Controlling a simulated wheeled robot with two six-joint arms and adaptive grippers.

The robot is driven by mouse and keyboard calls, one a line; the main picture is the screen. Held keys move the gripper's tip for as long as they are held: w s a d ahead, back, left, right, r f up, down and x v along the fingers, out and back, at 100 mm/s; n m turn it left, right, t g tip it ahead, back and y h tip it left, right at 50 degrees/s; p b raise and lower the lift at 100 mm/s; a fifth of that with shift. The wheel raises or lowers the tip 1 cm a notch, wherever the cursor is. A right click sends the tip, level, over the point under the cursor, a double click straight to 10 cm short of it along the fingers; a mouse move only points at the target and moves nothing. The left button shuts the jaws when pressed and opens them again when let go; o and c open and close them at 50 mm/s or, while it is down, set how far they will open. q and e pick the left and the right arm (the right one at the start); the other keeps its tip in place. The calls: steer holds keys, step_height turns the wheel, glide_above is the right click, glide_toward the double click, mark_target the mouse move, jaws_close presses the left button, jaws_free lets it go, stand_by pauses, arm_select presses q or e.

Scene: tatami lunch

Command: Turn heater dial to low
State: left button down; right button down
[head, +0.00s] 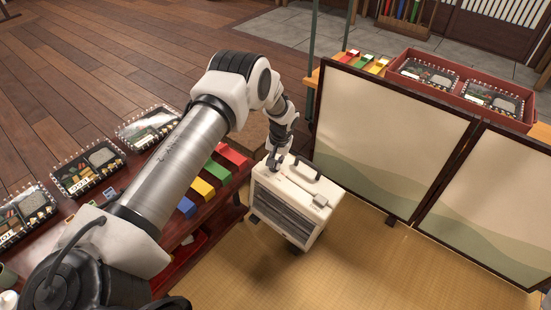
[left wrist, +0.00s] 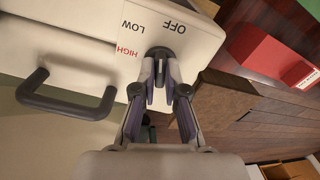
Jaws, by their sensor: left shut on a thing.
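The white heater (head: 322,213) stands on the tatami at the middle of the head view, with a dark grille front. Its top also shows in the left wrist view (left wrist: 75,62), with a dark carry handle (left wrist: 62,105). The dark dial (left wrist: 160,53) sits beside a white label plate reading OFF, LOW and HIGH. My left gripper (head: 275,163) reaches down to the heater's top left corner. In the left wrist view its fingers (left wrist: 164,76) are shut on the dial. The fingers partly hide the dial, and I cannot tell its setting. My right gripper is not in view.
A low dark red table with lunch boxes (head: 87,173) and coloured blocks, including a green one (head: 217,172), stands left of the heater. A folding screen (head: 395,130) stands to the right, with a red tray (head: 450,73) behind it. Tatami (head: 350,265) in front is clear.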

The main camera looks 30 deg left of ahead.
mark_target(280, 172)
arm_select(q)
steer(key=shift+r+n+p, duration=0.1)
steer(key=shift+n+p, duration=0.5)
steer(key=shift+n, duration=0.6)
steer(key=shift+n+p, duration=0.5)
steer(key=shift+n, duration=0.8)
steer(key=c, duration=1.2)
jaws_free()
steer(key=r, duration=0.4)
steer(key=d+r, duration=0.1)
steer(key=r, duration=0.6)
steer(key=shift+d+r, duration=0.3)
steer(key=shift+d, duration=0.1)
